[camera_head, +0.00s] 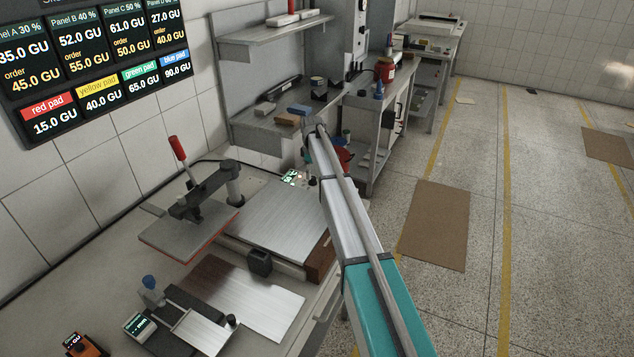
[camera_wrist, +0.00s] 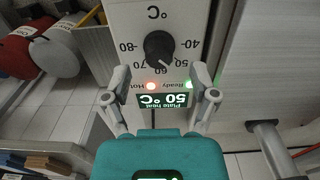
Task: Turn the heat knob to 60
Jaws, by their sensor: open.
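The black round heat knob (camera_wrist: 160,47) sits on a pale panel (camera_wrist: 125,17) in the wrist view, which appears upside down. Scale numbers from 40 to 80 surround it, and its pale pointer mark is near 50. A lit display (camera_wrist: 163,99) below it in the picture reads "Plate heat 50 °C". My gripper (camera_wrist: 174,73) is open, one finger on each side of the display, with the tips near the lights and short of the knob. No contact with the knob shows.
A red light (camera_wrist: 151,86) labelled Hot and a green light (camera_wrist: 188,84) labelled Ready flank the display's upper edge. A press with a red handle (camera_head: 177,148) stands on the workbench (camera_head: 30,285). Open floor lies right.

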